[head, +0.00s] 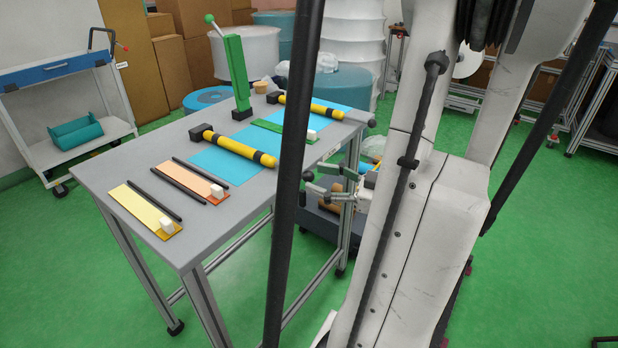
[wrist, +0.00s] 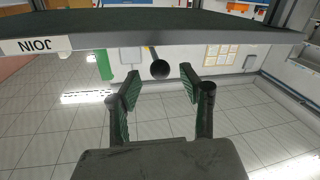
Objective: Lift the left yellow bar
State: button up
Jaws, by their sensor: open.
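The left yellow bar (head: 235,147) lies across the grey table, with black collars and a dark block at its far end. A second, similar yellow bar (head: 318,108) lies to its right, partly hidden by a dark post of mine. My gripper (head: 312,181) is off the table's right edge, apart from the left bar. In the wrist view my gripper (wrist: 158,86) shows two green-padded fingers spread apart with nothing held. A dark round knob (wrist: 160,69) shows beyond the fingertips; I cannot tell for sure which bar it belongs to.
The grey table (head: 95,180) carries a blue mat (head: 208,161), thin black rods, coloured strips with white blocks and an upright green lever (head: 236,70). Its edge spans the top of the wrist view (wrist: 180,37). A cart (head: 75,105) stands at left.

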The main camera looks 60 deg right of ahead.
aim_at(309, 176)
jog(key=shift+w+a, duration=0.15)
jog(key=shift+w, duration=1.4)
grip_shut()
